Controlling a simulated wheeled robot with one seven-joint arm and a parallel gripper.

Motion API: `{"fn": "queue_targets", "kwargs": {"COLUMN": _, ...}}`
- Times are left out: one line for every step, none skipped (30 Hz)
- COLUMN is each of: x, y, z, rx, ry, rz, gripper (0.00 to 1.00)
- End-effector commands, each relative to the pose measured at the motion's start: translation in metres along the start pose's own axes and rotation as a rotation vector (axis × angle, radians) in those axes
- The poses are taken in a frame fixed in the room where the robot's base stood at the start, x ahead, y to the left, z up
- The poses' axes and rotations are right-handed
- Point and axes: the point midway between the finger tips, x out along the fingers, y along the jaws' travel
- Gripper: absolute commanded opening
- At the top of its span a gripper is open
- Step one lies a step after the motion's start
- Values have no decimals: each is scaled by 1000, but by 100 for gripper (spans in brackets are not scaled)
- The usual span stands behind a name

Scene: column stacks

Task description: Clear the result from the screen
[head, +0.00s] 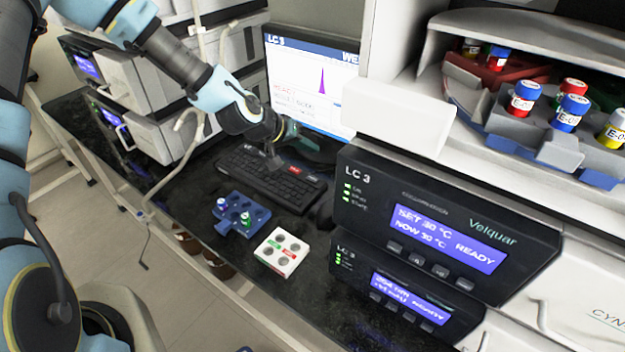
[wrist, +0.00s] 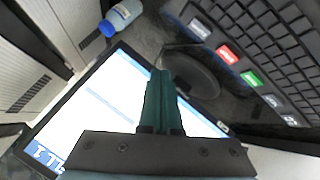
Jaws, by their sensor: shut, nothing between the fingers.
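The monitor (head: 305,90) stands at the back of the bench, headed "LC 3", with a purple peak on a white page. Its screen (wrist: 100,95) fills the left of the wrist view, tilted. The black keyboard (head: 262,180) lies in front of it; the wrist view shows a red key (wrist: 228,54) and a green key (wrist: 251,78) along its edge, between pale keys. My gripper (head: 292,129) is shut and empty, in front of the screen and above the keyboard's far side. Its teal fingers (wrist: 162,75) appear apart from the keys in the wrist view.
A blue rack (head: 240,213) and a white rack (head: 280,252) sit before the keyboard. Stacked LC 3 modules (head: 420,225) stand at right, with capped vials (head: 570,112) above. Grey instruments (head: 150,110) stand at left. A blue-capped bottle (wrist: 122,16) is near the screen.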

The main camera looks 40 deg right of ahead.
Motion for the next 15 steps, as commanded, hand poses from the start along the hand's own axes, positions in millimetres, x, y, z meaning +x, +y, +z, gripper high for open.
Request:
{"fn": "queue_targets", "kwargs": {"x": 6, "y": -5, "z": 5, "rx": -1, "ry": -1, "rz": 0, "gripper": 0}}
{"fn": "queue_targets", "kwargs": {"x": 9, "y": -6, "z": 7, "rx": -1, "ry": -1, "rz": 0, "gripper": 0}}
{"fn": "queue_targets", "kwargs": {"x": 13, "y": -9, "z": 10, "rx": -2, "ry": -1, "rz": 0, "gripper": 0}}
{"fn": "queue_targets", "kwargs": {"x": 16, "y": -11, "z": 12, "rx": -2, "ry": -1, "rz": 0, "gripper": 0}}
{"fn": "queue_targets", "kwargs": {"x": 18, "y": -14, "z": 14, "rx": -2, "ry": -1, "rz": 0, "gripper": 0}}
{"fn": "queue_targets", "kwargs": {"x": 22, "y": -16, "z": 17, "rx": -2, "ry": -1, "rz": 0, "gripper": 0}}
{"fn": "queue_targets", "kwargs": {"x": 25, "y": -19, "z": 19, "rx": -2, "ry": -1, "rz": 0, "gripper": 0}}
{"fn": "queue_targets", "kwargs": {"x": 28, "y": -21, "z": 21, "rx": -2, "ry": -1, "rz": 0, "gripper": 0}}
{"fn": "queue_targets", "kwargs": {"x": 32, "y": -24, "z": 24, "rx": -2, "ry": -1, "rz": 0, "gripper": 0}}
{"fn": "queue_targets", "kwargs": {"x": 35, "y": -26, "z": 26, "rx": -2, "ry": -2, "rz": 0, "gripper": 0}}
{"fn": "queue_targets", "kwargs": {"x": 38, "y": -28, "z": 29, "rx": -1, "ry": -2, "rz": 0, "gripper": 0}}
{"fn": "queue_targets", "kwargs": {"x": 42, "y": -31, "z": 32, "rx": -1, "ry": -2, "rz": 0, "gripper": 0}}
{"fn": "queue_targets", "kwargs": {"x": 45, "y": -33, "z": 33, "rx": -1, "ry": -2, "rz": 0, "gripper": 0}}
{"fn": "queue_targets", "kwargs": {"x": 47, "y": -34, "z": 35, "rx": 0, "ry": -1, "rz": 0, "gripper": 0}}
{"fn": "queue_targets", "kwargs": {"x": 49, "y": -36, "z": 36, "rx": -1, "ry": -1, "rz": 0, "gripper": 0}}
